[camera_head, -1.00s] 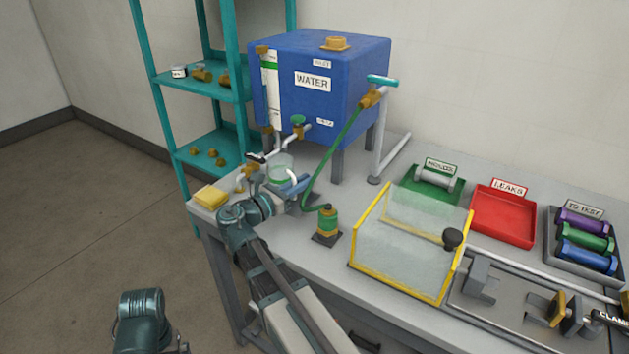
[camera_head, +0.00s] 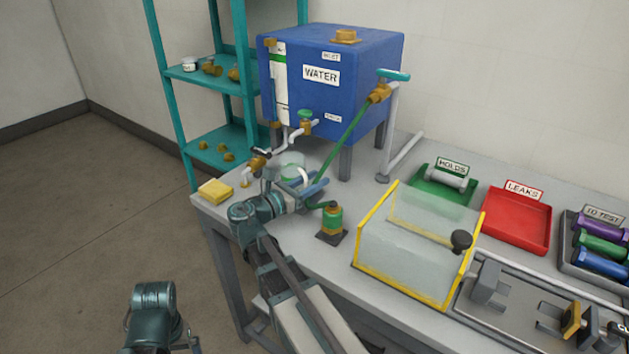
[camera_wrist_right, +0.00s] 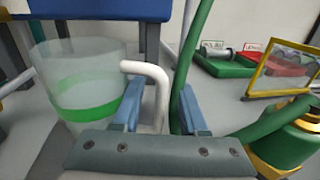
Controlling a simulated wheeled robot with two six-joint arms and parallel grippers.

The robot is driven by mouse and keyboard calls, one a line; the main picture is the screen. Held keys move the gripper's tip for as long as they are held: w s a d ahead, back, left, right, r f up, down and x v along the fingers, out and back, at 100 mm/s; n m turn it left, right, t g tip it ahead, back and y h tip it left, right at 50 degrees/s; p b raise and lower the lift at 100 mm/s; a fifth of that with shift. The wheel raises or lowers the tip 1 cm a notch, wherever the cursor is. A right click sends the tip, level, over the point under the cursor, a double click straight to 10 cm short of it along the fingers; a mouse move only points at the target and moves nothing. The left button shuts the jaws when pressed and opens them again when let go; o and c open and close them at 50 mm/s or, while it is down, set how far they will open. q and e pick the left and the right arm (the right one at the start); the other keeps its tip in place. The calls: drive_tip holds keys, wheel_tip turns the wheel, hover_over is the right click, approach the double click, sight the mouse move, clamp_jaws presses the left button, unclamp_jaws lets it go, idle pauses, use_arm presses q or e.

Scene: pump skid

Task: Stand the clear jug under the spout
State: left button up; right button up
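The clear jug (camera_head: 291,164), with a green band and a white handle, stands upright on the bench below the tank. It shows large at left in the right wrist view (camera_wrist_right: 85,90). The spout (camera_head: 246,180) hangs from a brass valve left of the jug; the jug appears to the right of its outlet. My right gripper (camera_head: 312,187) is at the jug's handle side.
A blue water tank (camera_head: 330,85) stands behind. A green hose (camera_head: 345,145) runs down close by my right finger to a green-and-brass fitting (camera_head: 332,222). A yellow sponge (camera_head: 215,191) lies at the bench's left end. A yellow-edged clear guard (camera_head: 415,250) stands to the right.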

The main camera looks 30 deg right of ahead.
drive_tip(key=shift+r+p, duration=0.3)
drive_tip(key=a, duration=0.4)
drive_tip(key=s+a, duration=0.1)
drive_tip(key=a, duration=0.3)
drive_tip(key=s+a, duration=0.1)
drive_tip(key=a, duration=0.2)
drive_tip(key=shift+s+a+f, duration=0.15)
drive_tip(key=shift+s+a, duration=0.05)
drive_tip(key=shift+a, duration=0.2)
